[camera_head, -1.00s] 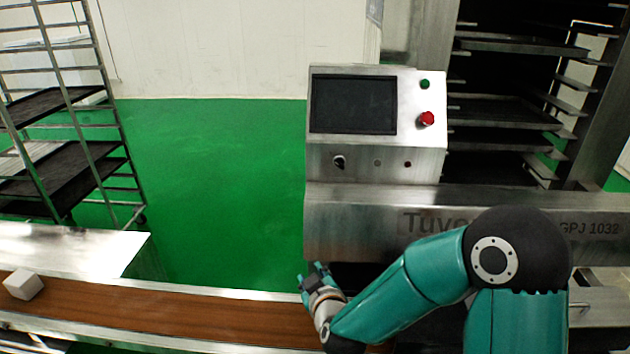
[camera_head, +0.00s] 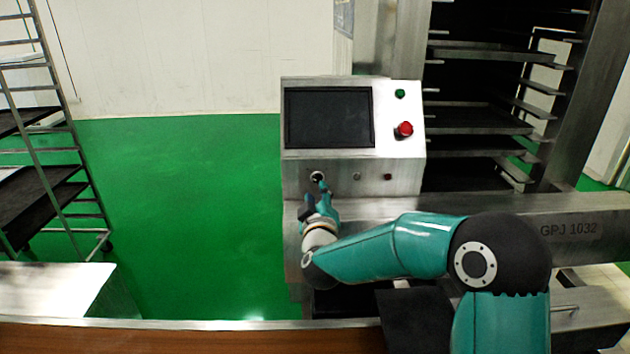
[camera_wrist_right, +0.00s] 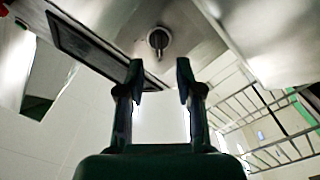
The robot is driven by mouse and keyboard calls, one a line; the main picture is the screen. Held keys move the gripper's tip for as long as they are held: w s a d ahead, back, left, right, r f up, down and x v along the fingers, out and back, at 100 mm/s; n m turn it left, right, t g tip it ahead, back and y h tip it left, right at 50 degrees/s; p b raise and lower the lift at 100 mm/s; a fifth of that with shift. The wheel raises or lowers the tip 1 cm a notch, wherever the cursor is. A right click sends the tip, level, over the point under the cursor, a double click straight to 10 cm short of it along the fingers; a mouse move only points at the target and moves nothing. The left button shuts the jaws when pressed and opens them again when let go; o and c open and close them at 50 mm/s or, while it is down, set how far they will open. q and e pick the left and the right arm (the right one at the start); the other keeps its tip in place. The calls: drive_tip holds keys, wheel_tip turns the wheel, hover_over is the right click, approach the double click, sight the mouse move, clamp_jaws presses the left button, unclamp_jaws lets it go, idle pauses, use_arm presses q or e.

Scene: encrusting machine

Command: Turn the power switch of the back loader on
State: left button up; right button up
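The power switch (camera_head: 317,177) is a black rotary knob at the lower left of the grey control panel (camera_head: 400,165) on the back loader. In the right wrist view the knob (camera_wrist_right: 159,40) lies beyond the gap between my fingertips. My right gripper (camera_head: 314,192) is just below the knob in the head view. In the right wrist view its two fingers (camera_wrist_right: 160,75) are apart with nothing between them, and the knob looks clear of them. My left gripper is not in view.
The panel also has a dark screen (camera_head: 329,118), a green button (camera_head: 400,94) and a red button (camera_head: 404,129). A tray rack (camera_head: 75,150) stands at the left. A conveyor belt (camera_head: 150,337) runs along the front. Green floor lies open left of the panel.

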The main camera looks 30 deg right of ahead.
sight(316, 181)
drive_tip(key=p+x, duration=0.1)
drive_tip(key=x, duration=0.4)
drive_tip(key=shift+w, duration=0.2)
clamp_jaws()
drive_tip(key=shift+a, duration=0.15)
